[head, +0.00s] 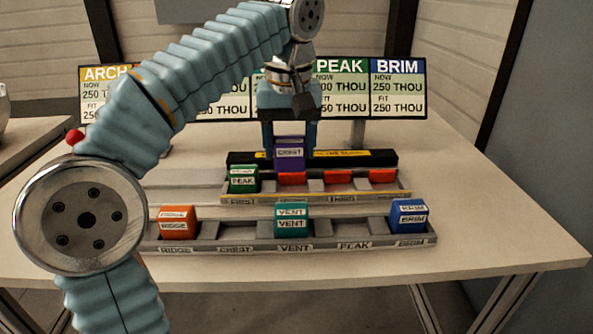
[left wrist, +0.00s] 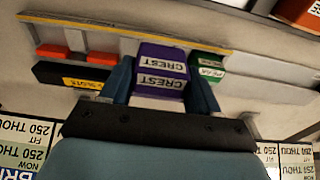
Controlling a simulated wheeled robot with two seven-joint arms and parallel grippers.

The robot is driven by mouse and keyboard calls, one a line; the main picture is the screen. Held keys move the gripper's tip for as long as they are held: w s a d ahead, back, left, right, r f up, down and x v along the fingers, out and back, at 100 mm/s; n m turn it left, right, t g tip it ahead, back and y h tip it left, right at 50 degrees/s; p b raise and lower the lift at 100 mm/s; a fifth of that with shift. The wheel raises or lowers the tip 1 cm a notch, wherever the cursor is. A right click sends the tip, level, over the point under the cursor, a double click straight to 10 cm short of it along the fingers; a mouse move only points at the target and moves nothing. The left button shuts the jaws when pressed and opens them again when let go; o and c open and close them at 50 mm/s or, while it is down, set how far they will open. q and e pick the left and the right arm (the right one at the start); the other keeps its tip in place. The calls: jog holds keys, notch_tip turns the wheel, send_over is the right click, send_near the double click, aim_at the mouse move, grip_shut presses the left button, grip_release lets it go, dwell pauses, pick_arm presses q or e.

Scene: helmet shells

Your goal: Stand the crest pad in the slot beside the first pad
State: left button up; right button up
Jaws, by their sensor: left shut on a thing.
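The purple crest pad (head: 290,157) is upright between the fingers of my left gripper (head: 290,140), which is shut on it. It also shows in the left wrist view (left wrist: 161,70), with a blue finger on either side. In the head view the crest pad appears higher than the green peak pad (head: 243,180), which stands in the left slot of the back rack (head: 310,199). A red block (head: 291,179) shows just below the crest pad; I cannot tell whether they touch. My right gripper is not in view.
The front rack (head: 253,246) holds an orange ridge pad (head: 177,223), a teal vent pad (head: 291,220) and a blue brim pad (head: 408,216). Its crest and peak slots are empty. A black bar (head: 365,158) lies behind the back rack. A signboard (head: 398,92) stands behind.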

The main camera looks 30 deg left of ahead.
aim_at(291, 152)
pick_arm(q)
jog(key=w+f, duration=0.1)
jog(key=w+a+f, duration=0.1)
jog(key=f, duration=0.2)
jog(key=w+f, duration=0.1)
jog(key=f+b, duration=0.1)
jog(key=shift+w+a+f, duration=0.25)
jog(key=shift+a+f, duration=0.05)
jog(key=shift+f, duration=0.6)
jog(key=shift+f, duration=0.2)
jog(key=o, duration=1.1)
jog(key=shift+o, duration=0.2)
jog(key=shift+r, duration=0.1)
notch_tip(291, 152, up, 12)
jog(key=s+p, duration=0.1)
jog(key=p, duration=0.2)
jog(key=shift+s+d, duration=0.2)
jog(key=shift+d, duration=0.2)
